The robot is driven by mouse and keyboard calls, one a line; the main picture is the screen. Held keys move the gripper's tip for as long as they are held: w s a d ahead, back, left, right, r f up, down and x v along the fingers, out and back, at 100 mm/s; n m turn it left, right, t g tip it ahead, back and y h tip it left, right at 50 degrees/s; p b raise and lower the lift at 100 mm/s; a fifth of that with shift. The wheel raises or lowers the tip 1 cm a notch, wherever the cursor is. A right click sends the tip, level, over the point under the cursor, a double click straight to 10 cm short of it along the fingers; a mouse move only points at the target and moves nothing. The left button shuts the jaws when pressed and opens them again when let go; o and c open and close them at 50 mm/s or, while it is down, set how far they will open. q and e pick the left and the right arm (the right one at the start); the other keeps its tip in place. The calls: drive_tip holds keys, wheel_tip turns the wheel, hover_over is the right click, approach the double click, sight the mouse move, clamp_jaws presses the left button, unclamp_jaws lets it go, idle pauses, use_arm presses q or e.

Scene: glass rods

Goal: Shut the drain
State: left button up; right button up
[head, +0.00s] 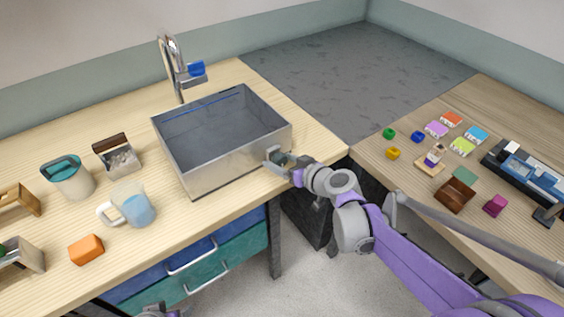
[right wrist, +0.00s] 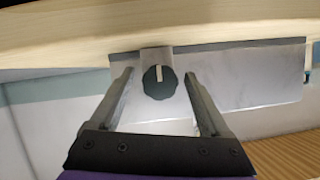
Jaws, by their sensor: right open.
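In the right wrist view a dark round knob (right wrist: 159,84) with a pale pointer mark sits on a metal plate on the sink. My right gripper (head: 279,158) is at the right front corner of the sink. In the right wrist view its open fingers (right wrist: 158,78) stand on either side of the knob, with gaps to it. In the head view the knob cannot be made out clearly. The drain opening cannot be made out. A bit of my left arm shows at the bottom edge.
A faucet (head: 172,62) with a blue handle stands behind the sink. A glass mug (head: 134,207), an orange block (head: 86,249) and a teal-lidded jar (head: 70,180) stand left of it. The right table (head: 390,185) holds several small blocks. Drawers are below the counter.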

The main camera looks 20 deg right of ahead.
clamp_jaws()
idle(0.4)
drive_tip(key=shift+m, duration=0.3)
drive_tip(key=shift+m+y, duration=0.9)
drive_tip(key=shift+m, duration=0.1)
drive_tip(key=m+y, duration=0.1)
drive_tip(key=m, duration=0.1)
drive_tip(key=shift+d+f+m, duration=0.1)
drive_tip(key=shift+m, duration=0.2)
drive_tip(key=m+y+b, duration=0.2)
drive_tip(key=m, duration=0.2)
drive_tip(key=shift+f+y, duration=0.1)
drive_tip(key=shift+y, duration=0.3)
drive_tip(key=m, duration=0.2)
drive_tip(key=m+t+y+b, duration=0.1)
drive_tip(key=m, duration=0.1)
drive_tip(key=shift+m+t, duration=0.3)
drive_tip(key=shift+b, duration=0.35)
